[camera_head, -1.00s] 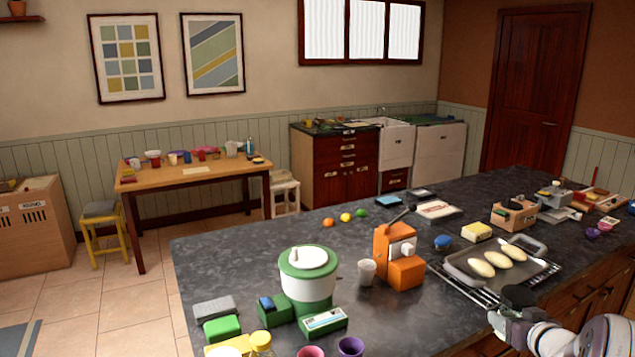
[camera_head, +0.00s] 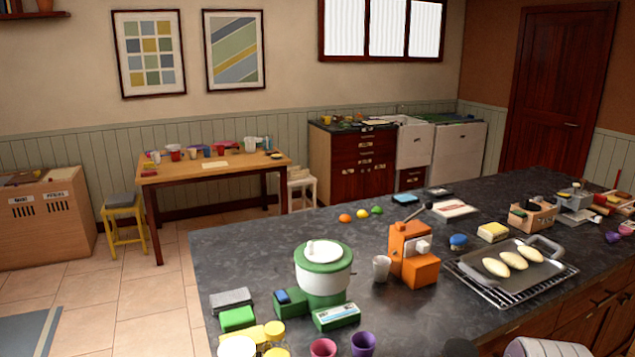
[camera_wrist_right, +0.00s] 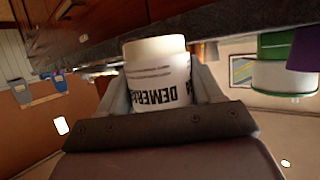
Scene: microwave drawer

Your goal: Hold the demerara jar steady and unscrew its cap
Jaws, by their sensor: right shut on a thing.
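The demerara jar (camera_wrist_right: 160,85), white with black lettering and a plain cream end, is between the fingers of my right gripper (camera_wrist_right: 160,97) in the right wrist view. The fingers press on it from both sides. I cannot tell whether the cream end is its cap. In the head view my right arm (camera_head: 545,346) shows only at the bottom edge, and the jar cannot be made out there. My left gripper is not in view.
The dark counter (camera_head: 420,315) holds a white-and-green cooker (camera_head: 322,275), an orange appliance (camera_head: 412,255), a white cup (camera_head: 381,269) and a tray of dough pieces (camera_head: 535,272). Bare counter lies right of the cups.

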